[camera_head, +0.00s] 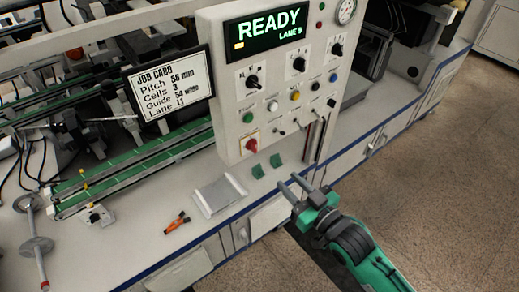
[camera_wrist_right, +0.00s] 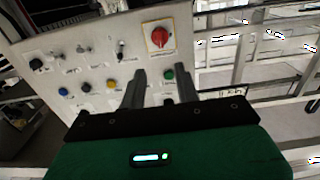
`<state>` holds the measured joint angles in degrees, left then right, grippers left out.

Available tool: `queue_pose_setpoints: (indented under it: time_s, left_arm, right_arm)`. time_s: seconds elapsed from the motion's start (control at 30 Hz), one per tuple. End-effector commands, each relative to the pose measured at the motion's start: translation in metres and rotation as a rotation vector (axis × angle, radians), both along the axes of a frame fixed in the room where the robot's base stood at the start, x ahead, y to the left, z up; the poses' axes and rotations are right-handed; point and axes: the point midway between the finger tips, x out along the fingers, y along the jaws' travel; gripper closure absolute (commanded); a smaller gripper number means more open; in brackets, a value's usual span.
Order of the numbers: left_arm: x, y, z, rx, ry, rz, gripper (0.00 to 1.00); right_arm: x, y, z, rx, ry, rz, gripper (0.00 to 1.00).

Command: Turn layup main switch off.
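The control panel (camera_head: 225,95) stands upright at the centre, with a display reading READY, LANE 9. A red rotary switch (camera_head: 252,145) on a pale plate sits at its lower left; its label is too small to read. In the right wrist view the panel appears turned over, with the red switch (camera_wrist_right: 158,37) near the top. My right gripper (camera_head: 290,182) is open and empty, in front of the panel, below and right of the red switch and apart from it. Its two separated fingers also show in the wrist view (camera_wrist_right: 161,88). My left gripper is out of view.
Knobs and buttons crowd the panel, including a green button (camera_head: 247,117) and a yellow one (camera_head: 295,96). A job card (camera_head: 168,83) stands left of it. A pale tray (camera_head: 219,194) and an orange tool (camera_head: 177,222) lie on the bench. The floor at right is clear.

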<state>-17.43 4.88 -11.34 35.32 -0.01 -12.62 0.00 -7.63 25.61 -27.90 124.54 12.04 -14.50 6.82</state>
Motion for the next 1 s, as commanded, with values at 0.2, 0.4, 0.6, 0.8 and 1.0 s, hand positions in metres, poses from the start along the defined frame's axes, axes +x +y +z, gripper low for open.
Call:
queue_pose_setpoints:
  time_s: [0.2, 0.4, 0.6, 0.8, 1.0]
  left_arm:
    - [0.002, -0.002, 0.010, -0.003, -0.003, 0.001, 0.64]
    - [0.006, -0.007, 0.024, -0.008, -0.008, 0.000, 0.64]
    - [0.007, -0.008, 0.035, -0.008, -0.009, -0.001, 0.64]
    - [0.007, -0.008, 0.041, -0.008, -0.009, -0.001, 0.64]
    - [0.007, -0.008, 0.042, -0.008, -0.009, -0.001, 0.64]
  right_arm:
    - [0.020, 0.015, 0.007, 0.004, -0.006, 0.002, 0.68]
    - [0.055, 0.040, 0.007, 0.004, -0.004, 0.001, 0.68]
    - [0.086, 0.063, 0.006, 0.002, -0.003, 0.001, 0.68]
    - [0.104, 0.076, 0.004, 0.002, -0.005, 0.001, 0.68]
    - [0.110, 0.080, 0.002, 0.002, -0.003, 0.001, 0.68]
